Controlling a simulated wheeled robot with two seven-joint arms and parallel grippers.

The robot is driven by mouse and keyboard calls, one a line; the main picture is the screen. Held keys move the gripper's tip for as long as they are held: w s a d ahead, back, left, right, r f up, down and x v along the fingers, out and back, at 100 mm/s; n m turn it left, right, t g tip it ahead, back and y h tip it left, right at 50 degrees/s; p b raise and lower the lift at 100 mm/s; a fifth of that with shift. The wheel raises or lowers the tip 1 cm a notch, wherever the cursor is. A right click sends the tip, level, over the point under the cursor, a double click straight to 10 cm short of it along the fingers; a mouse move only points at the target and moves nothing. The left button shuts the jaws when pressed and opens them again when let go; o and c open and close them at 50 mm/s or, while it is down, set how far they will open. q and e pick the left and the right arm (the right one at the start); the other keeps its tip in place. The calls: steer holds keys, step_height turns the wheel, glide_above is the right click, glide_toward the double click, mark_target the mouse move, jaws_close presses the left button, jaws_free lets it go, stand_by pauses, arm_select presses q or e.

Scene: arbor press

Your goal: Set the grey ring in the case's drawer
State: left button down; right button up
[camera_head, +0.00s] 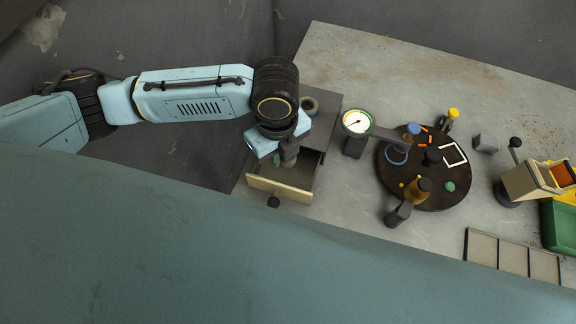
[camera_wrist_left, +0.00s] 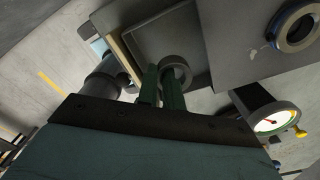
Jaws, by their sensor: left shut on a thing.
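The case (camera_head: 325,112) stands at the table's left end, and its drawer (camera_head: 302,172) is pulled open, with a pale front and a dark knob. My left gripper (camera_head: 281,160) points down over the open drawer. In the left wrist view its green fingers (camera_wrist_left: 160,82) are shut on a grey ring (camera_wrist_left: 178,63), which shows against the drawer's dark interior (camera_wrist_left: 165,28). I cannot tell whether the ring touches the drawer floor. In the head view the gripper mostly hides this ring. My right gripper is not in view.
Another ring (camera_head: 309,105) lies on the case top. A dial gauge (camera_head: 357,122) stands right of the case. A dark round turntable (camera_head: 425,185) carries several small items. Further right are a green bin (camera_head: 559,228) and a divided tray (camera_head: 512,258).

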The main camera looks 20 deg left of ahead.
arm_select(q)
step_height(320, 180, down, 2)
steer(key=shift+d+f, duration=0.1)
steer(key=shift+f, duration=0.05)
steer(key=shift+f+b, duration=0.4)
steer(key=shift+f, duration=1.55)
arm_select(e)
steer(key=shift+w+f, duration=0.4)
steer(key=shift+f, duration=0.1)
arm_select(q)
steer(key=c, duration=1.8)
jaws_free()
steer(key=shift+f, duration=0.1)
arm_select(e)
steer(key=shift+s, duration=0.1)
arm_select(q)
step_height(320, 180, up, 12)
steer(key=shift+r+p, duration=0.2)
steer(key=shift+p, duration=0.75)
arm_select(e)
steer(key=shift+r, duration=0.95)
